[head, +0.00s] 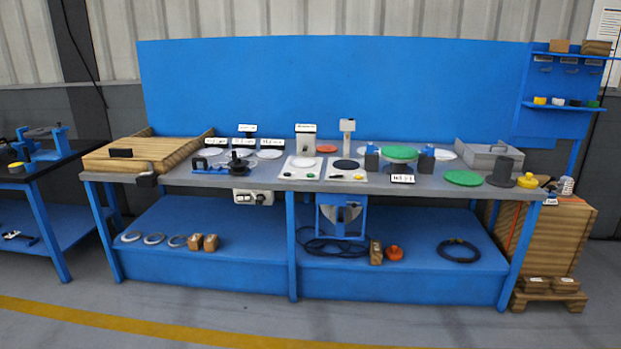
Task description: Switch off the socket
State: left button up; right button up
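A white socket box (253,197) with dark spots on its face is mounted at the front edge of the long workbench (225,181), left of the middle leg. It is small in the head view, and I cannot tell the position of its switch. Neither of my grippers shows in the head view.
The bench top carries a wooden box (150,153), white devices (305,140), green discs (463,178) and a grey case (488,155). A blue lower shelf (205,215) holds rings, blocks and a coiled cable. The floor (200,295) before the bench is clear.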

aim_at(239, 198)
jog(key=i+j+u, duration=0.2)
jog(key=i, duration=0.3)
jog(key=i+j+u, duration=0.25)
jog(key=i, duration=0.25)
jog(key=i+l, duration=0.1)
jog(key=i, duration=0.2)
jog(key=i+l+u, duration=0.1)
jog(key=i, duration=0.25)
jog(key=i+j+u, duration=0.1)
jog(key=i+u, duration=0.15)
jog(key=i, duration=0.45)
jog(key=i+j, duration=0.15)
jog(key=j, duration=0.2)
jog(key=i+j+u, duration=0.15)
jog(key=j, duration=0.2)
jog(key=i+j, duration=0.15)
jog(key=j, duration=0.2)
